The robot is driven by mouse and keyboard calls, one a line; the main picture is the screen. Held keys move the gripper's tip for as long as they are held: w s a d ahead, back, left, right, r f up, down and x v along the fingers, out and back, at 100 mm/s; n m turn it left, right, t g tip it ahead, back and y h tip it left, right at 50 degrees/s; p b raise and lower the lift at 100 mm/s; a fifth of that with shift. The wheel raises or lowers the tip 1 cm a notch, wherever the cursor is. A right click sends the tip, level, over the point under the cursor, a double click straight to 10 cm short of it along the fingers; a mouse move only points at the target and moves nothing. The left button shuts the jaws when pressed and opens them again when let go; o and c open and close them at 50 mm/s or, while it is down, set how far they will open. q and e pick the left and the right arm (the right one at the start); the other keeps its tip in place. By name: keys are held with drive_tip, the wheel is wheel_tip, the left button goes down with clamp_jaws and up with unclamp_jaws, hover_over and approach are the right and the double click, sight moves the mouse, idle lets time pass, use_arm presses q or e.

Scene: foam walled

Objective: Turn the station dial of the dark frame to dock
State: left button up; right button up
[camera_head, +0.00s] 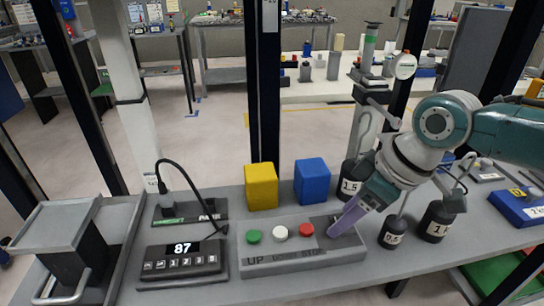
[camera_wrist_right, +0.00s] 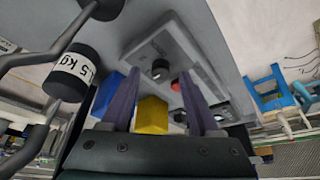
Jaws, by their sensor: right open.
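A grey control box (camera_head: 300,262) lies on the bench with green, white and red buttons in a row and lettering on its front edge. My left gripper is not in view.
A yellow block (camera_head: 261,187) and a blue block (camera_head: 312,181) stand behind the box. Black weights (camera_head: 393,233) stand close to the right of my gripper. A keypad unit (camera_head: 182,262) showing 87 lies to the left. A dark post (camera_head: 263,90) rises behind the bench.

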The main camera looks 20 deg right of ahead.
drive_tip(key=shift+w+a+f, duration=0.2)
drive_tip(key=shift+f, duration=0.45)
clamp_jaws()
